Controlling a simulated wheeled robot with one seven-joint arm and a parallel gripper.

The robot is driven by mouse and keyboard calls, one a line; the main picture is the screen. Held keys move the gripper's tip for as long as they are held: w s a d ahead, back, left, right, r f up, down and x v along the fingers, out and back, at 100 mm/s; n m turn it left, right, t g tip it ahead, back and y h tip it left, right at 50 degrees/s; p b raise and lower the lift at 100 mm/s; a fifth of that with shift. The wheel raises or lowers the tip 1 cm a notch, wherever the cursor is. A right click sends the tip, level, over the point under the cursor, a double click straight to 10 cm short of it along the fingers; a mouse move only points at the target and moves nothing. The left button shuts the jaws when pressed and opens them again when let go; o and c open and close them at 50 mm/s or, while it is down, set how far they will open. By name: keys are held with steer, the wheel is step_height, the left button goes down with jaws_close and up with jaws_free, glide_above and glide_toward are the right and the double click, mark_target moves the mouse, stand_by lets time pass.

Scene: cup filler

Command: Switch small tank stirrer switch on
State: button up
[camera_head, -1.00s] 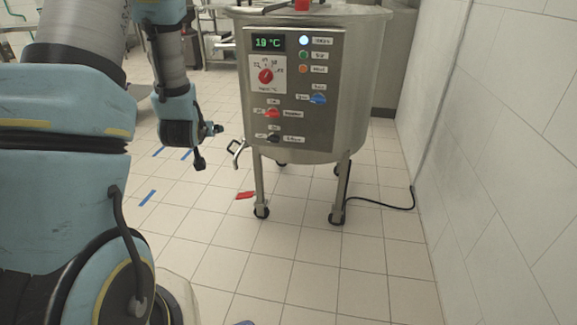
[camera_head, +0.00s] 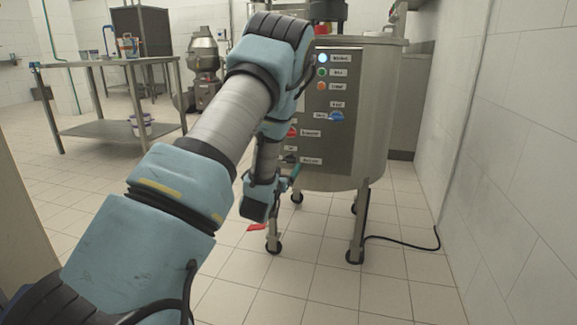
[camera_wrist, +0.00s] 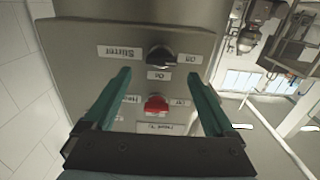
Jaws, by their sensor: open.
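The steel tank (camera_head: 385,110) stands on wheeled legs with a control panel (camera_head: 345,72) on its front. The black stirrer switch (camera_wrist: 161,56) shows in the wrist view, upside down, with a "Stirrer" label beside it and "On" and "Off" labels near it. Its exact setting is hard to tell. In the head view the dark switch (camera_head: 290,159) is small, close to my arm. My gripper (camera_wrist: 161,72) is open and empty, its teal fingers pointing at the panel on either side of the stirrer switch in the picture. I cannot see contact.
A red switch (camera_wrist: 156,104) lies between my fingers in the wrist view, nearer the gripper base. A blue switch (camera_head: 336,116) is higher on the panel. A steel table (camera_head: 110,62) stands at the left. A black cable (camera_head: 405,243) runs to the right wall.

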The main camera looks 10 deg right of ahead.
mark_target(288, 161)
steer(key=x, duration=0.5)
steer(key=shift+b, duration=0.3)
steer(key=shift+a, duration=0.1)
steer(key=c, duration=1.4)
